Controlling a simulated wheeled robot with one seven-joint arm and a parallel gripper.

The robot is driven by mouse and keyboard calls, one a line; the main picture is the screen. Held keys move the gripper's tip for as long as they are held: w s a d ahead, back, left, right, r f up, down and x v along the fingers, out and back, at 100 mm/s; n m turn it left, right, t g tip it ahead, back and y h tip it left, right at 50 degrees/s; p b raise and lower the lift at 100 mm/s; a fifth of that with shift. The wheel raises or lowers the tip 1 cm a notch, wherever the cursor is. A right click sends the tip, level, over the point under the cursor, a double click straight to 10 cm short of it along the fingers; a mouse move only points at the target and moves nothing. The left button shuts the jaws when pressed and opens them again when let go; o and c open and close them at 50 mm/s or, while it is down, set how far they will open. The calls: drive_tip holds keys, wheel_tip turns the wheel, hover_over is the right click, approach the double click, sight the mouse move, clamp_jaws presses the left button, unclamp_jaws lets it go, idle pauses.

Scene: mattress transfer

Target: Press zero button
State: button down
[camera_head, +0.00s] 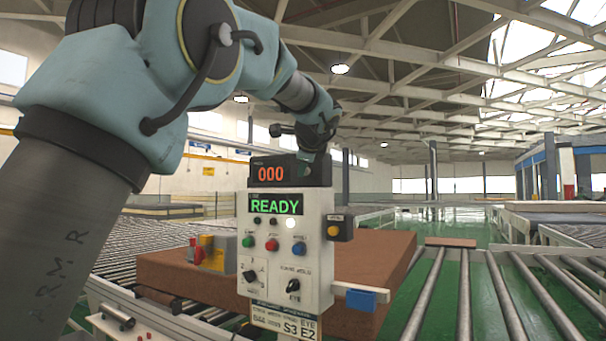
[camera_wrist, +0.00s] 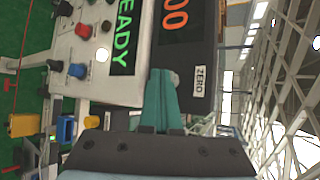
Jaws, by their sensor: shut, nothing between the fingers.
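The control box (camera_head: 262,235) has a green READY screen (camera_head: 275,204) and, above it, a dark display unit (camera_head: 290,172) reading 000 in orange. In the wrist view, a ZERO label (camera_wrist: 200,82) is on the side of the display unit, with a small grey round button (camera_wrist: 175,78) beside it. My gripper (camera_wrist: 162,76) is shut and empty. Its teal fingertips are right at the button and partly cover it; I cannot tell whether they touch it. In the head view my wrist is by the display unit's right end, and the fingertips are hidden.
Green, red and blue buttons (camera_head: 299,248) and two black knobs sit on the box front. A yellow button unit (camera_head: 335,229) juts from its right side. A brown mattress (camera_head: 375,262) lies behind. Roller conveyors (camera_head: 465,295) run on both sides.

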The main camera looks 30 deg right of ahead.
drive_tip(key=shift+s+a+b, duration=0.45)
drive_tip(key=shift+a+b, duration=0.15)
drive_tip(key=shift+a, duration=0.2)
drive_tip(key=shift+s+a+b, duration=0.4)
drive_tip(key=shift+a+b, duration=0.15)
drive_tip(key=shift+a, duration=0.2)
drive_tip(key=shift+s+a+b, duration=0.45)
drive_tip(key=shift+a+b, duration=0.1)
drive_tip(key=shift+a, duration=0.15)
drive_tip(key=shift+s+a+b, duration=0.4)
drive_tip(key=shift+a+b, duration=0.15)
drive_tip(key=shift+a, duration=0.2)
